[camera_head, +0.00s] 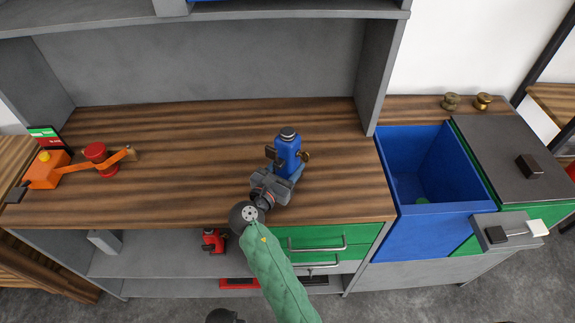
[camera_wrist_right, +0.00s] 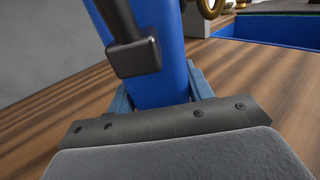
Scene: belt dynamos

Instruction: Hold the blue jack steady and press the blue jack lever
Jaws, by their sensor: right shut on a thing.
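The blue jack (camera_head: 287,158) stands upright on the wooden bench top near its front edge. It has a dark top cap and a brass ring on its right side. My right gripper (camera_head: 274,183) is at the near, lower side of the jack and is shut on it, low by its base. In the right wrist view the jack's blue body (camera_wrist_right: 163,75) rises just beyond the gripper (camera_wrist_right: 170,122), which hides the front of the base. The black jack lever (camera_wrist_right: 135,45) shows at the body's left side, clear of the gripper. My left gripper is not in view.
An open blue bin (camera_head: 440,225) and a grey-lidded green box (camera_head: 515,165) are at the right. Two brass knobs (camera_head: 466,101) sit behind them. The bench behind the jack is clear.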

